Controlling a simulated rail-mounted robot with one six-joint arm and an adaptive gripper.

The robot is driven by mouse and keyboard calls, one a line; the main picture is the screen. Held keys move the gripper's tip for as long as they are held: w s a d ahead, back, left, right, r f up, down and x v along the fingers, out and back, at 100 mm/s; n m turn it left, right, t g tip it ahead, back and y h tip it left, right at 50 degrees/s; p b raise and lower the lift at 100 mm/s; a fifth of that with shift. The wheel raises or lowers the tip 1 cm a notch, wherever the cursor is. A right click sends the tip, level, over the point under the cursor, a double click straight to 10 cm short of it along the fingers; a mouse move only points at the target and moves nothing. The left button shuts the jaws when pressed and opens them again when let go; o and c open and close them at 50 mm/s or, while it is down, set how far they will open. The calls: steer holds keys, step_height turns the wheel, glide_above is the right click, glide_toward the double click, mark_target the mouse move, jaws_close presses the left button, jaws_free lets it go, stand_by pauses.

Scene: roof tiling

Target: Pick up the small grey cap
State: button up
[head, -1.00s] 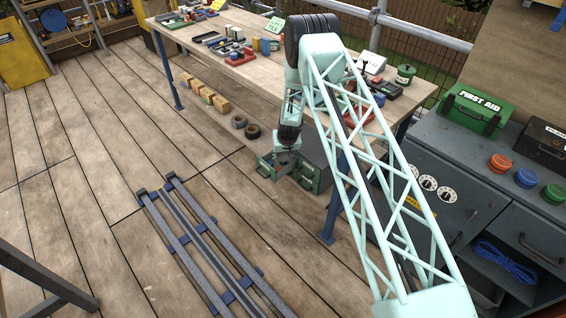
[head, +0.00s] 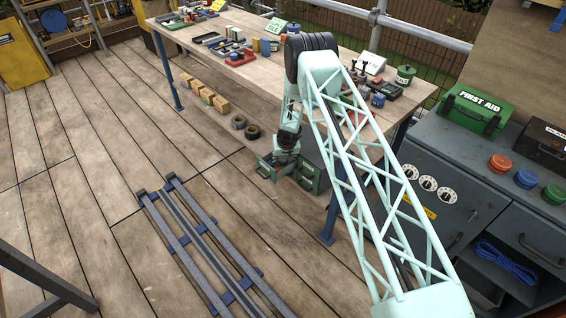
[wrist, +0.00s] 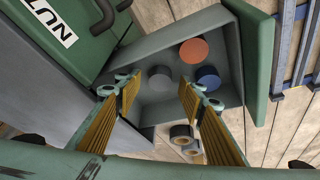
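The small grey cap (wrist: 160,77) lies in an open green and grey drawer (wrist: 137,53), near its middle, in the wrist view. An orange cap (wrist: 194,51) and a blue cap (wrist: 208,77) lie to its right in the same drawer. My gripper (wrist: 158,85) is open, with its ribbed yellow fingers apart. In the picture the grey cap shows between the fingertips, and nothing is held. Height above the cap is hard to judge. In the head view my gripper (head: 285,160) is over the green drawer box on the floor; the caps are hidden there.
The green cabinet (wrist: 88,30) with a NUT label stands beside the open drawer. Two dark rings (head: 246,127) lie on the floor close by. The workbench (head: 285,62), with a blue leg (head: 331,205), rises close to my arm. Rails (head: 205,245) lie on the floor at left.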

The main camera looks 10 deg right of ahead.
steer(key=shift+w+f, duration=0.1)
steer(key=shift+f, duration=0.25)
stand_by(0.4)
steer(key=c, duration=0.7)
